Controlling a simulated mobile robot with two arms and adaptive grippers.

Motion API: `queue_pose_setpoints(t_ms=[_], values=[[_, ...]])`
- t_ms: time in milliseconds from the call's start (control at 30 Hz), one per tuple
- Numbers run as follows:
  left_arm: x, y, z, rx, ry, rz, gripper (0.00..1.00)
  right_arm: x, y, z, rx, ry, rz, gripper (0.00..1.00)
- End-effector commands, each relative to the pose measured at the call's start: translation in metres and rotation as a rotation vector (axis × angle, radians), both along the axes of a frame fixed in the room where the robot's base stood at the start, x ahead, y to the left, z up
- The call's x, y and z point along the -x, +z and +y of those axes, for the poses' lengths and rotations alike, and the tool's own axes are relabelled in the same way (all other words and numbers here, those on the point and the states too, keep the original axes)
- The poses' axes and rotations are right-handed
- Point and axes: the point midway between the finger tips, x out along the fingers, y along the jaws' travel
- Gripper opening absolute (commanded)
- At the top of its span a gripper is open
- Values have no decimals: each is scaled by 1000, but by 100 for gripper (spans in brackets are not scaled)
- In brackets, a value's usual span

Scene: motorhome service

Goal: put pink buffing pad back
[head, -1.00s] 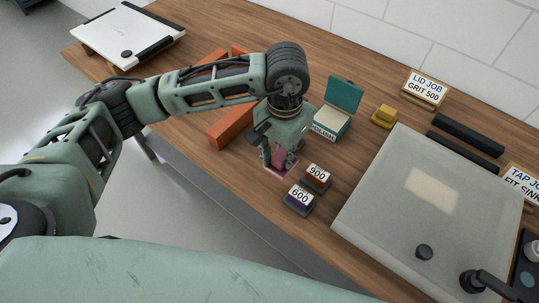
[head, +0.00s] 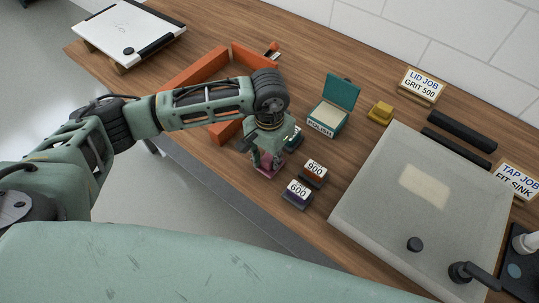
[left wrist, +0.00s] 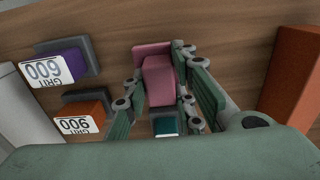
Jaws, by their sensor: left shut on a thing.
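My left gripper (head: 266,166) is shut on the pink buffing pad (left wrist: 158,80), a pink block on a wider pink plate. The pad's edge also shows under the fingers in the head view (head: 268,172). It is low over the bench near the front edge; I cannot tell whether it touches the wood. A teal block on a dark base (left wrist: 168,124) stands close by, and partly shows behind the gripper in the head view (head: 293,137). An open teal box marked POLISH (head: 323,121) stands farther back. My right gripper is not in view.
The 900 block (head: 313,173) and purple 600 block (head: 297,194) stand right of the gripper. An orange-walled tray (head: 195,72) lies left and behind. A yellow block (head: 380,112) and a large pale panel (head: 385,220) are to the right. Bare wood separates the gripper from the 600 block.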

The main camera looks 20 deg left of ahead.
Motion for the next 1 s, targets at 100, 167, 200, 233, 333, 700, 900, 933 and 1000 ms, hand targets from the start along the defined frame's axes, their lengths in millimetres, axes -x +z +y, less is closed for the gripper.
queue_pose_setpoints(t_ms=[100, 167, 200, 233, 333, 700, 900, 933, 1000], values=[[0, -1, 0, 0, 0, 0, 30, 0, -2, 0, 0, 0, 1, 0], [0, -1, 0, -1, 0, 1, 36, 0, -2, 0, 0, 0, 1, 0], [0, -1, 0, -1, 0, 1, 39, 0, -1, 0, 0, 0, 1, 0], [0, -1, 0, -1, 0, 1, 42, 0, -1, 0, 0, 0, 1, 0], [0, -1, 0, -1, 1, 1, 43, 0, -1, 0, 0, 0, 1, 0], [-1, 6, 0, 1, 0, -3, 43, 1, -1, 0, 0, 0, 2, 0], [-2, 44, 0, 1, -1, -8, 43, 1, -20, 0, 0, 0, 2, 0], [-2, 51, 1, 1, -1, -8, 43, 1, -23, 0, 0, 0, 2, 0], [-2, 67, 0, 1, 0, -8, 43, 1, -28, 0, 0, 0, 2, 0]])
